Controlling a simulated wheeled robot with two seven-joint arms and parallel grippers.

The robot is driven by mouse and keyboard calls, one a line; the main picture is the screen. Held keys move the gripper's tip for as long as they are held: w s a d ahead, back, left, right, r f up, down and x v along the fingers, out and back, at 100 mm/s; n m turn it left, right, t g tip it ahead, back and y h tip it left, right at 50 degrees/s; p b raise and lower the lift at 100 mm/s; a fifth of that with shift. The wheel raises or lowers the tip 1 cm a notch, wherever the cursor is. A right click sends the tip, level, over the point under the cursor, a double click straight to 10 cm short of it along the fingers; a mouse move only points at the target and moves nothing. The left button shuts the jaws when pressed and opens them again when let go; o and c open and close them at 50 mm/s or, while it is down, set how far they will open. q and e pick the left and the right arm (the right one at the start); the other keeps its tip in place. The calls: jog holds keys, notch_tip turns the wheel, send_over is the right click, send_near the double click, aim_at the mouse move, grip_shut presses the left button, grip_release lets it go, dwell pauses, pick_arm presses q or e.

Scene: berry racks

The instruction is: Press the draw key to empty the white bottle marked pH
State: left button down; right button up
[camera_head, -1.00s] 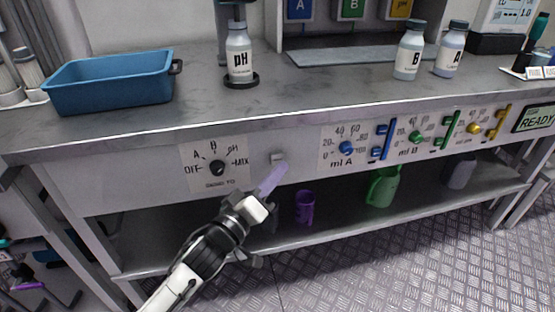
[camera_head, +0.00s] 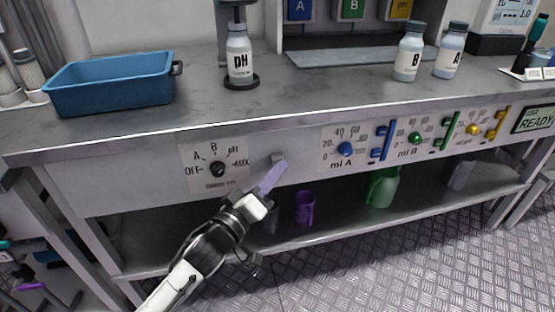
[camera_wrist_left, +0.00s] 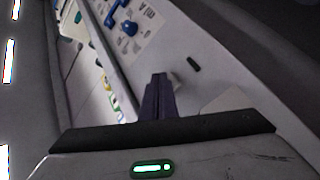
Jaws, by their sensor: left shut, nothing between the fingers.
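The white bottle marked pH (camera_head: 239,58) stands upright on a dark round holder (camera_head: 241,82) on the bench top. A small grey key (camera_head: 277,158) sits on the front panel, right of the selector dial (camera_head: 217,168). Its label, if any, cannot be read. My left gripper (camera_head: 271,178) is shut and empty, with its purple fingertips just below and in front of the key. In the left wrist view the shut fingers (camera_wrist_left: 158,95) point at the panel, and a pale key (camera_wrist_left: 177,82) shows beside their tips. Whether they touch is not clear. My right gripper is not in view.
A blue tub (camera_head: 110,84) stands on the bench at left. Bottle B (camera_head: 409,58) and bottle A (camera_head: 451,52) stand at right. Blue, green and yellow dials and sliders line the panel right of the key. A purple mug (camera_head: 304,208) and green jug (camera_head: 382,189) are on the shelf below.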

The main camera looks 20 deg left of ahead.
pick_arm(q)
jog(key=shift+w+a, duration=0.3)
jog(key=shift+w, duration=0.1)
dwell(0.8)
jog(key=shift+s+d+p, duration=0.5)
jog(key=shift+s, duration=0.25)
jog(key=shift+s+d+p, duration=0.4)
jog(key=shift+s+d, duration=0.3)
jog(key=shift+s, duration=0.35)
jog(key=shift+s+d+p, duration=0.4)
jog(key=shift+s+d, duration=0.3)
jog(key=shift+s, duration=0.35)
